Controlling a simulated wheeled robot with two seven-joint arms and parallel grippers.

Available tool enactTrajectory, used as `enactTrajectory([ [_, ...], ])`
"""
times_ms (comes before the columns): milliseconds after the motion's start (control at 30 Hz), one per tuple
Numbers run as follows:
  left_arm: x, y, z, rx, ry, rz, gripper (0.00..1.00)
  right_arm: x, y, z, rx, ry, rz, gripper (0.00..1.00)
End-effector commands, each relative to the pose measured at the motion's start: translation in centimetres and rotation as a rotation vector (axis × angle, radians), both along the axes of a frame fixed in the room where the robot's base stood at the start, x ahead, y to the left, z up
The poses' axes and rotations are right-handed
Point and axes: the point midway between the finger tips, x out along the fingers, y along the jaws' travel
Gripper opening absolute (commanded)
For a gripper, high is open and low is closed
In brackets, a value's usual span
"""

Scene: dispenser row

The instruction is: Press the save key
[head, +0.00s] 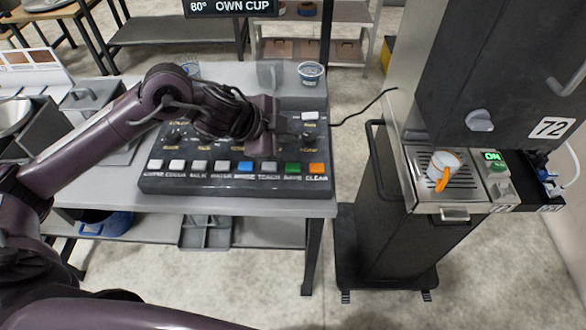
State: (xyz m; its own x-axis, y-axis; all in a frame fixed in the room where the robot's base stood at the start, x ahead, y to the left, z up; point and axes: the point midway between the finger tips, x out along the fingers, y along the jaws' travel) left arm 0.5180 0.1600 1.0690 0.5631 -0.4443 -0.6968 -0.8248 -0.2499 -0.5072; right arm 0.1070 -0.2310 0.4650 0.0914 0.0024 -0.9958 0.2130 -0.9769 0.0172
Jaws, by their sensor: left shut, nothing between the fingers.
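A dark control panel (218,186) lies on the grey table, with a front row of coloured keys. The green key (292,168), second from the right, has a small label that seems to read SAVE. An orange key (317,168) is to its right and a grey TEACH key (269,168) to its left. My left gripper (308,138) is shut and empty, over the right part of the panel behind the green key. I cannot tell its exact height above the panel. It hides part of the panel's upper controls. My right gripper is not in view.
A paper cup (311,73) stands at the table's back right. A dispenser marked 72 (510,80) stands right of the table, with a white cup with an orange handle (442,170) on its drip tray. Grey containers (92,103) stand left of the panel.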

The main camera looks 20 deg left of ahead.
Motion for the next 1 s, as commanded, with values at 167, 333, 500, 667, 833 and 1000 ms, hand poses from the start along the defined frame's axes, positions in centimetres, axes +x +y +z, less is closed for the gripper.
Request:
enactTrajectory([
  [167, 0.0, 0.0, -3.3, 0.0, 0.0, 0.0, 0.0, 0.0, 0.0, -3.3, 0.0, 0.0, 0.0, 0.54],
  [333, 0.0, 0.0, -5.5, -0.001, 0.0, 0.001, 0.0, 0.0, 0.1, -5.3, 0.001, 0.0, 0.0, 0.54],
  [500, 0.0, 0.0, -6.7, -0.001, 0.0, 0.001, 0.0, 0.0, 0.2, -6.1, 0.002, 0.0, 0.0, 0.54],
  [667, 0.0, 0.0, -6.9, 0.0, -0.001, 0.001, 0.0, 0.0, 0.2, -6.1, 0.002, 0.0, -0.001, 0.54],
  [833, 0.0, 0.0, -6.8, 0.0, 0.0, 0.0, 0.0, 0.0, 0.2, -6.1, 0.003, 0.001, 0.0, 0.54],
  [1000, 0.0, 0.0, -6.9, 0.0, 0.0, 0.0, 0.0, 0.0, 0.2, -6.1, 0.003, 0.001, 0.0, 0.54],
])
